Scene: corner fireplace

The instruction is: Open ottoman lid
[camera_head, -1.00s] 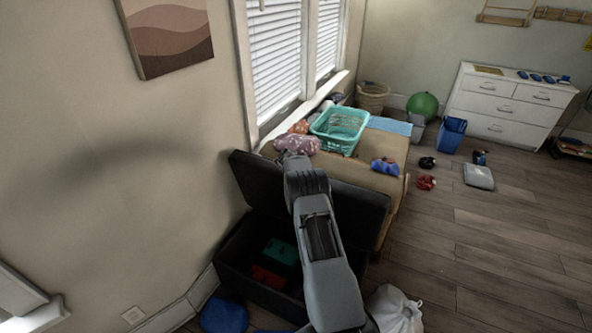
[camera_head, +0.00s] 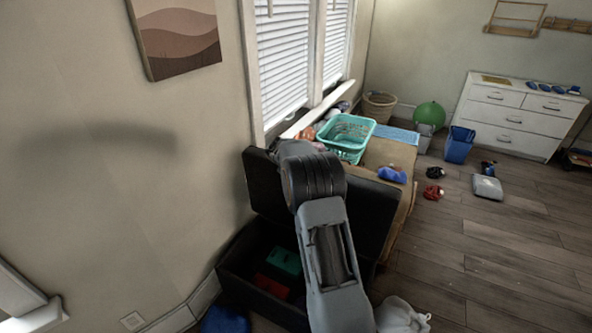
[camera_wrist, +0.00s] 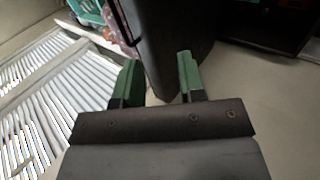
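The black ottoman (camera_head: 232,268) stands against the wall with its lid (camera_head: 366,212) raised roughly upright, its inside exposed. A green item (camera_head: 284,262) and a red item (camera_head: 271,286) lie inside. My arm reaches over the ottoman to the lid's top edge and covers the middle of the lid. My gripper is hidden behind the arm in the head view. In the wrist view my gripper (camera_wrist: 158,78) has its green fingertips apart. The dark lid (camera_wrist: 178,35) shows just beyond and between them; I cannot tell whether they touch it.
A tan bench (camera_head: 408,198) behind the lid carries a teal basket (camera_head: 346,136) and a blue item (camera_head: 392,175). A white bag (camera_head: 400,318) lies at the ottoman's front right. Shoes (camera_head: 433,192) lie on the floor. The floor at right is mostly clear.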

